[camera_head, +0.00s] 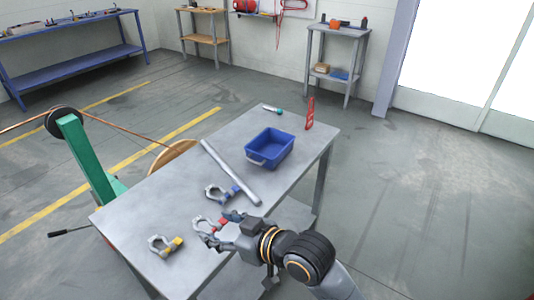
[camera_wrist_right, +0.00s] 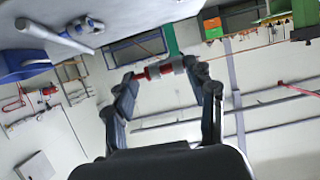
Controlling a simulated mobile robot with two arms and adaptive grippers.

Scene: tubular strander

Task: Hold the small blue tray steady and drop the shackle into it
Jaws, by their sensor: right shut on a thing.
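The small blue tray (camera_head: 282,157) stands on the far half of the grey metal table, and part of it shows at the left of the right wrist view (camera_wrist_right: 14,66). My right gripper (camera_head: 222,228) is at the table's near edge, shut on a shackle with a red pin (camera_head: 203,224). In the right wrist view, the red pin (camera_wrist_right: 153,72) lies between the fingertips. A shackle with a blue pin (camera_head: 216,192) and one with a yellow pin (camera_head: 160,246) lie on the table. My left gripper is not in view.
A grey metal bar (camera_head: 228,170) lies on the table (camera_head: 130,212) between the blue-pin shackle and the tray. A red tool (camera_head: 310,115) and a small teal-ended item (camera_head: 272,109) are behind the tray. A green stand (camera_head: 86,160) is left of the table.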

